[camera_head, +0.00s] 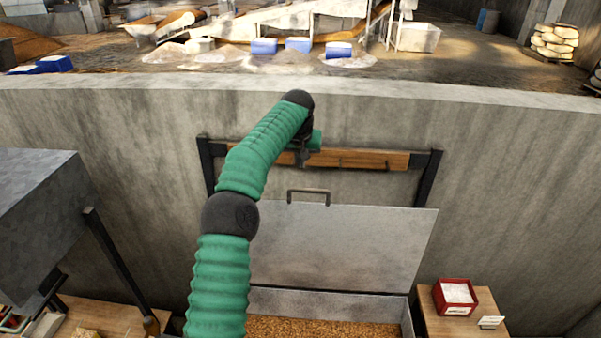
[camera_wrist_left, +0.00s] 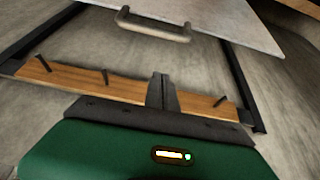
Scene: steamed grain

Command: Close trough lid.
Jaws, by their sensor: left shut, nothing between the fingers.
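The trough lid (camera_head: 345,245) is a grey metal sheet that stands raised, tilted back towards the concrete wall. Its handle (camera_head: 308,192) is a thin bar on the lid's top edge. The lid (camera_wrist_left: 225,12) and its handle (camera_wrist_left: 153,27) also show in the wrist view. Below the lid, the open trough (camera_head: 335,303) holds brown grain. My left gripper (camera_head: 302,158) is shut and empty, above the handle and in front of the wooden rail. In the wrist view its fingers (camera_wrist_left: 161,85) are together, apart from the handle. My right gripper is not in view.
A wooden rail (camera_head: 365,160) with pegs hangs between dark posts on the curved wall (camera_head: 510,170). A grey box-shaped hood (camera_head: 40,215) stands at left. At right, a red box (camera_head: 455,297) sits on a small wooden table (camera_head: 484,318).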

